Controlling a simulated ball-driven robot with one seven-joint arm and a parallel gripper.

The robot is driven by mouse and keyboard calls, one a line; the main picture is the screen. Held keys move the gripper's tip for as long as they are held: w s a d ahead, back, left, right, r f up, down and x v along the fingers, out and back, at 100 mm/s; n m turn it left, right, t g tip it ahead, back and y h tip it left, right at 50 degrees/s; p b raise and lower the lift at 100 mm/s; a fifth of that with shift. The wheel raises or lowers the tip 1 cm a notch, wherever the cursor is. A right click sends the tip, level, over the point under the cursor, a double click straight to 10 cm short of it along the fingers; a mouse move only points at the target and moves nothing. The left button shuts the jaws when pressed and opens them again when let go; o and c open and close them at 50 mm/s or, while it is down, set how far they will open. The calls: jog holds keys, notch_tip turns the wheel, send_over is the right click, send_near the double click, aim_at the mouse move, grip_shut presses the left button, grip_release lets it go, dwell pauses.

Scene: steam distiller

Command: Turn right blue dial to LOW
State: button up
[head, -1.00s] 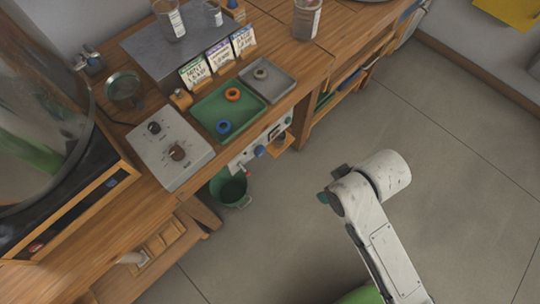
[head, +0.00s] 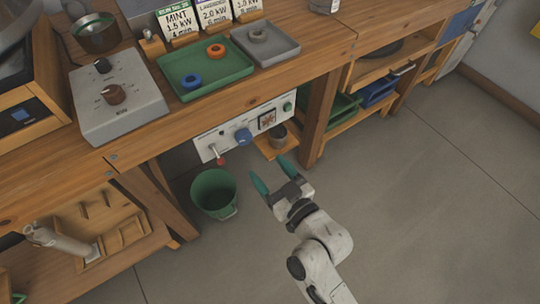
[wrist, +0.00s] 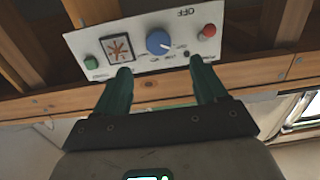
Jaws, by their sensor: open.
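The blue dial (head: 243,137) sits on a white control panel (head: 208,147) under the front edge of the workbench. In the wrist view the dial (wrist: 159,42) is round, with a pale pointer mark toward the lower right. Upside-down "OFF" lettering shows above and right of it; the other markings are too small to read. My gripper (head: 274,176) is open and empty, in front of and below the panel. In the wrist view, its green fingers (wrist: 160,66) are spread either side of the dial's line, apart from the dial.
The panel also has a red knob (wrist: 208,31), a green button (wrist: 91,62) and a square gauge (wrist: 117,47). A green bucket (head: 214,192) stands below left. A wooden bench leg (head: 319,118) is right of the panel. Open floor lies to the right.

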aim_at(246, 140)
jog(key=b+x, duration=0.2)
jog(key=x, duration=0.8)
jog(key=shift+w+a+r, duration=0.1)
jog(key=shift+w+r, duration=0.05)
jog(key=shift+w, duration=0.2)
jog(key=c, duration=1)
